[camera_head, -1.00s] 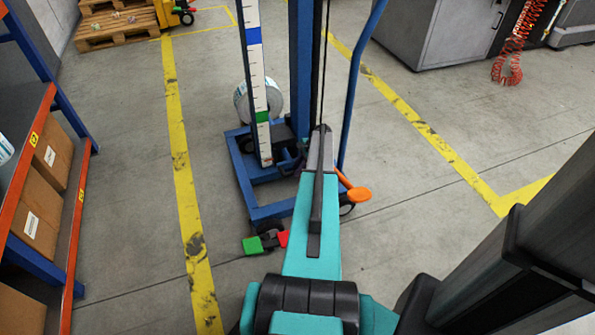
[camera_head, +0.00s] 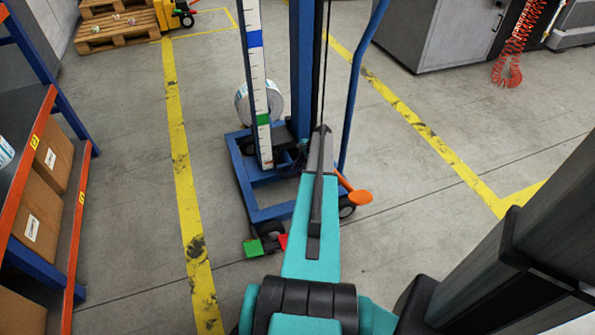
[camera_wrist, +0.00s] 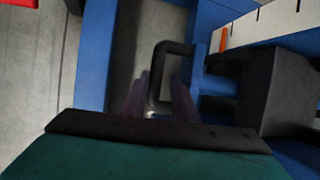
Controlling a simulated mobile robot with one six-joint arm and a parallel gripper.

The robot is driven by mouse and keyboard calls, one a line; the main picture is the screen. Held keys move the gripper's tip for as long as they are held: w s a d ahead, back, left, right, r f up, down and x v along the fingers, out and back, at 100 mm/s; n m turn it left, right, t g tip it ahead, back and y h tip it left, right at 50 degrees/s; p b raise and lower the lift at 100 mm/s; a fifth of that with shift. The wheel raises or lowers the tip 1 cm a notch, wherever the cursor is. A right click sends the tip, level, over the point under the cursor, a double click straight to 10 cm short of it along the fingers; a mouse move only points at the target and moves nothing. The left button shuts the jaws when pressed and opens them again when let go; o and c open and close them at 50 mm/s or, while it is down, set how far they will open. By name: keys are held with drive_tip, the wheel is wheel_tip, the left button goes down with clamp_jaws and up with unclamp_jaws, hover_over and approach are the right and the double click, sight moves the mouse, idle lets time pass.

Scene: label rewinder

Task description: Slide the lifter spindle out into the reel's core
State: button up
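The lifter (camera_head: 263,214) is a blue wheeled frame with a mast (camera_head: 301,70) and a white scale (camera_head: 256,75). The pale reel (camera_head: 273,100) stands behind the scale, which partly hides it; its core does not show. In the wrist view a black bent handle (camera_wrist: 164,48) on the lifter rises between the fingers of my gripper (camera_wrist: 160,92). The fingers are apart, with a gap beside the handle's leg; firm contact cannot be seen. In the head view my teal arm largely hides the gripper. I cannot make out the spindle for sure.
An orange knob (camera_head: 360,197) and a green pedal (camera_head: 253,247) stick out from the lifter. A shelf with cartons (camera_head: 38,215) stands at the left, a grey machine cabinet (camera_head: 440,35) at the back right. Floor beside the lifter is clear.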

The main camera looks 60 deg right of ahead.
drive_tip(key=p+v, duration=0.2)
drive_tip(key=v, duration=1.1)
drive_tip(key=shift+r, duration=0.3)
